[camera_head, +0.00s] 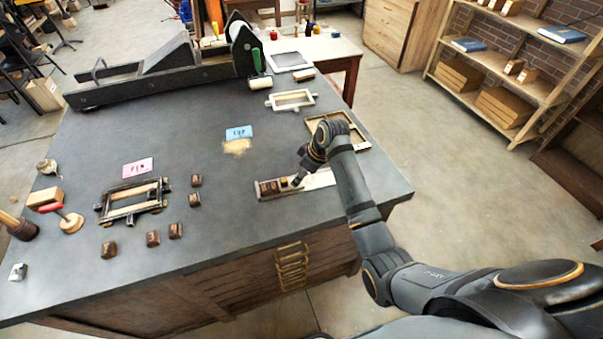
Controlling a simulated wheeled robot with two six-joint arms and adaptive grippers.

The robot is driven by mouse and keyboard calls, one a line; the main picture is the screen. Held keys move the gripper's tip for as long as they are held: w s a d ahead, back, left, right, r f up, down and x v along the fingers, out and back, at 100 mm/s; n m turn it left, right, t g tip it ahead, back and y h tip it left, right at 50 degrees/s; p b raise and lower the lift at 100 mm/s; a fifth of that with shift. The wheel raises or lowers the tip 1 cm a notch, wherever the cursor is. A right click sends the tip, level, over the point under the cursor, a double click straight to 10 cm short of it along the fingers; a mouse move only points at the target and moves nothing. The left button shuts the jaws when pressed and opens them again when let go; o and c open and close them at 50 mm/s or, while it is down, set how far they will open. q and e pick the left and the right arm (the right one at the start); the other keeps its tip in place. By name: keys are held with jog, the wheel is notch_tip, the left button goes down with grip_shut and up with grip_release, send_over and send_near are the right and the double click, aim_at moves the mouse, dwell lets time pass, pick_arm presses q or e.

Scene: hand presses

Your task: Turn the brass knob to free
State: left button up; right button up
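A composing-stick-like metal tray (320,181) lies near the front right of the dark table, with several brown type blocks (270,187) in its left part. My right gripper (297,182) points down at the middle of this tray, at the right end of the blocks. Its fingertips are too small to tell whether they are open or shut, or touching anything. I cannot make out a brass knob for sure; it may be hidden by the gripper or too small. A dark metal frame (103,212) with bars and small knobs lies on the left of the table. My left gripper is out of view.
Several loose brown blocks (153,239) lie around the dark frame. A pink card (137,169) and a blue card (239,132) lie flat. A large press (170,85) stands at the back. A wooden tray (357,145) lies beyond my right arm. The table's centre is mostly clear.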

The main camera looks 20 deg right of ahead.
jog(key=shift+c, duration=0.5)
grip_shut()
